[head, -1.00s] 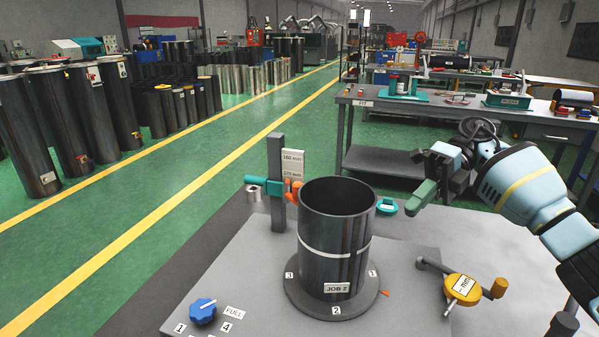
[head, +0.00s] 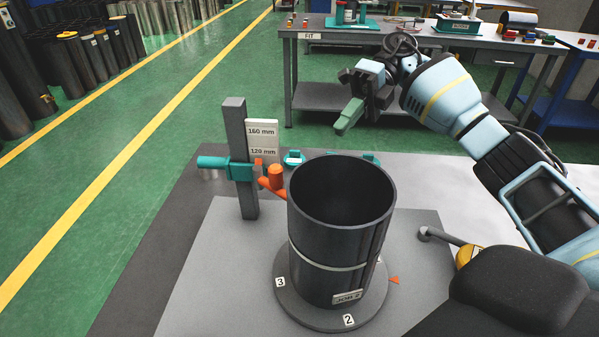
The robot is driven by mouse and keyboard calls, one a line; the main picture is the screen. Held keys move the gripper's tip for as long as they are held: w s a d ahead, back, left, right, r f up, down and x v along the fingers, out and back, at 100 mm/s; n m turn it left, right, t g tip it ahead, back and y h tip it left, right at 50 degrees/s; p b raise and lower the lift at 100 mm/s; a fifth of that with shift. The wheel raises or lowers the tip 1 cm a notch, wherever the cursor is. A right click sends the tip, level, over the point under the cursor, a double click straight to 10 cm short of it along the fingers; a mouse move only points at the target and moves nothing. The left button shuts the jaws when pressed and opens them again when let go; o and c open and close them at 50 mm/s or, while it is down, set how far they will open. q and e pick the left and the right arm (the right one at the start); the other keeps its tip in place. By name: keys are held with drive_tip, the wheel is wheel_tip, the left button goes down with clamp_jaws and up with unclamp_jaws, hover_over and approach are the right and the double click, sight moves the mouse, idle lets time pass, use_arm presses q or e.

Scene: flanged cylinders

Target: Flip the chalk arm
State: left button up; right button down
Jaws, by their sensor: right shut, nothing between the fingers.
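The orange chalk arm (head: 271,183) sticks out from the teal slide (head: 238,171) on the grey post (head: 240,150). Its lower end reaches the left wall of the dark cylinder (head: 318,225); I cannot tell whether it touches. A pale line runs around the cylinder, and a JOB 2 label shows low on its front. The cylinder stands upright on a round flange (head: 312,316) numbered 2 and 3. My right gripper (head: 344,126), with green fingers, is shut and empty. It hangs beyond the cylinder, to the right of the post and apart from the chalk arm. My left gripper is out of view.
A plate on the post reads 160 mm and 120 mm (head: 262,140). Small teal items (head: 294,158) lie behind the cylinder. A grey rod (head: 438,235) and a partly hidden yellow gauge (head: 466,255) are at right. A workbench (head: 315,90) stands behind.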

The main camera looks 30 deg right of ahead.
drive_tip(key=p, duration=0.3)
approach(277, 184)
drive_tip(key=s+a+f, duration=0.2)
drive_tip(key=a+f, duration=0.1)
drive_tip(key=f, duration=0.1)
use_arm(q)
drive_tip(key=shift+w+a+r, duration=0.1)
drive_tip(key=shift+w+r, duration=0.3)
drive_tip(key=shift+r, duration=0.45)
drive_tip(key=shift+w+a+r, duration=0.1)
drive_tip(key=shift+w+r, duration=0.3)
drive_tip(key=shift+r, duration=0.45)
use_arm(e)
drive_tip(key=shift+x, duration=0.75)
drive_tip(key=shift+f, duration=0.15)
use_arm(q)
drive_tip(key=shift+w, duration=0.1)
